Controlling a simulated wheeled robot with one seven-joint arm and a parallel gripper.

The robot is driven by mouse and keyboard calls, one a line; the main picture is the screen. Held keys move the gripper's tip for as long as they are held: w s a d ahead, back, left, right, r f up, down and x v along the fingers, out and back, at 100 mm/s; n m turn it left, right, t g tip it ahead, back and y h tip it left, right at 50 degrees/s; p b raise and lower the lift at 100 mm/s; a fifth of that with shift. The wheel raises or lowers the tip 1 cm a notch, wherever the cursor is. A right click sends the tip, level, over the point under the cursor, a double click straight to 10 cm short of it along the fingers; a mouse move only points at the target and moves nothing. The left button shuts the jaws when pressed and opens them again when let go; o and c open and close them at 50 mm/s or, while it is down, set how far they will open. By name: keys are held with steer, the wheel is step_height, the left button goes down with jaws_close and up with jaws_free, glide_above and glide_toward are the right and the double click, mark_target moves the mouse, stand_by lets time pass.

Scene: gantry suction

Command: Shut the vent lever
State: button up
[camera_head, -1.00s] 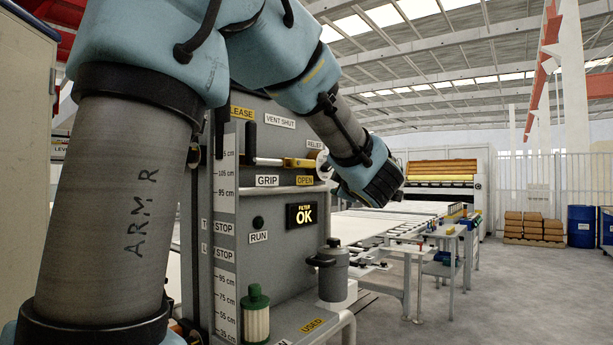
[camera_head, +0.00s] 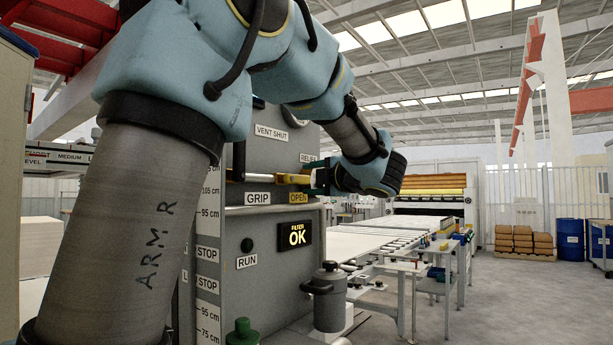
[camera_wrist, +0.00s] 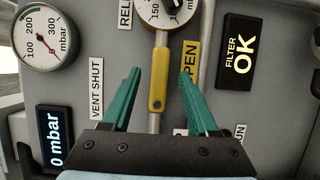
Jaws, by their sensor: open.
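The vent lever has a yellow handle (camera_head: 292,179) on the grey panel and lies level between the VENT SHUT label (camera_head: 271,132) above and the OPEN label (camera_head: 299,198) just below. In the wrist view the yellow handle (camera_wrist: 157,82) stands between my two teal fingers, with OPEN (camera_wrist: 189,62) on the right and VENT SHUT (camera_wrist: 97,88) on the left. My gripper (camera_wrist: 161,71) is open around the handle, with a visible gap on each side. In the head view my gripper (camera_head: 316,180) is at the handle's right end, and its fingers are partly hidden.
A pressure gauge (camera_wrist: 47,38) and a lit FILTER OK display (camera_wrist: 238,45) flank the lever. A rail (camera_head: 270,208) runs below it. A grey canister (camera_head: 329,300) is mounted lower down. Open floor (camera_head: 540,295) lies to the right.

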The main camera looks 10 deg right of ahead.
steer(key=shift+x, duration=1.05)
jaws_close()
stand_by(0.7)
